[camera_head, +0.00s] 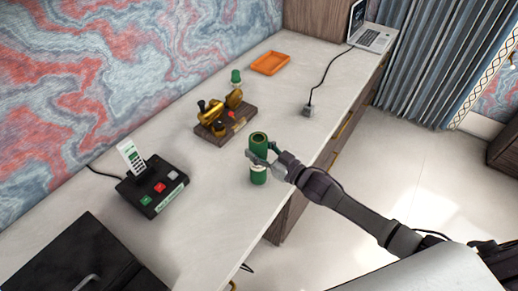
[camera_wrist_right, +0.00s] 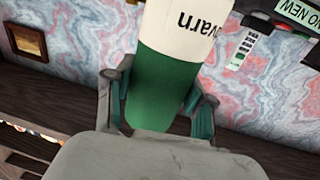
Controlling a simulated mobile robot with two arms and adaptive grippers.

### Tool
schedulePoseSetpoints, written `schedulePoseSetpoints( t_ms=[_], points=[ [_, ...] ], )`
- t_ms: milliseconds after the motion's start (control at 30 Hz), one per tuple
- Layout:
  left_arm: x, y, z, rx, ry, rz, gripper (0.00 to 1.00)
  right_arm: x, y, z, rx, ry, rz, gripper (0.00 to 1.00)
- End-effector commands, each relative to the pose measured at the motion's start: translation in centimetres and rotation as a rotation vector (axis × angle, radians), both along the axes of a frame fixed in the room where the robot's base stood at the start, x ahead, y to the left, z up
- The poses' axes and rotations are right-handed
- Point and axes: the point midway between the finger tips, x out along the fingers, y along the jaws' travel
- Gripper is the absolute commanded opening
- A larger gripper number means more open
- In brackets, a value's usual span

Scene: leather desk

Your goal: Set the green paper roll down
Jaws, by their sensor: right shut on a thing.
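The green paper roll (camera_head: 258,174) stands upright in the head view, near the front edge of the desk (camera_head: 200,240). My right gripper (camera_head: 263,160) is shut around its middle, coming in from the right. In the right wrist view the roll (camera_wrist_right: 155,85) shows a green part and a white part with dark lettering, between the two fingers of my right gripper (camera_wrist_right: 158,105). I cannot tell whether the roll's base touches the desk. My left gripper is not in view.
A brass device on a wooden base (camera_head: 226,124) stands behind the roll. A black button box (camera_head: 152,186) is to the left, with a black case (camera_head: 75,255) nearer. An orange tray (camera_head: 270,63), a small green-topped bottle (camera_head: 236,76) and a laptop (camera_head: 372,38) lie farther back.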

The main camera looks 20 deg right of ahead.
Motion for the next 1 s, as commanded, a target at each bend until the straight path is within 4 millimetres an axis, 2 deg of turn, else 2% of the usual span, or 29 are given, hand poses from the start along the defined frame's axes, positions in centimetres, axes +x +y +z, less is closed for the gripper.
schedulePoseSetpoints(
  t_ms=[433, 467, 600, 1000],
  points=[
    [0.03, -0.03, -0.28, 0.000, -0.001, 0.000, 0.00, -0.01, 0.01, -0.97, 0.002, -0.002, 0.001, 0.00],
    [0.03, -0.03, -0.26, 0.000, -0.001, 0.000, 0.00, -0.02, 0.00, -1.02, 0.001, 0.000, 0.001, 0.56],
    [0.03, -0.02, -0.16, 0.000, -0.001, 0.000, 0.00, -0.02, 0.00, -0.93, 0.001, 0.000, 0.001, 0.79],
    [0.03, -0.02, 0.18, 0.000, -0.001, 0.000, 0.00, -0.16, -0.11, -0.51, 0.000, 0.000, 0.000, 0.79]
  ],
)
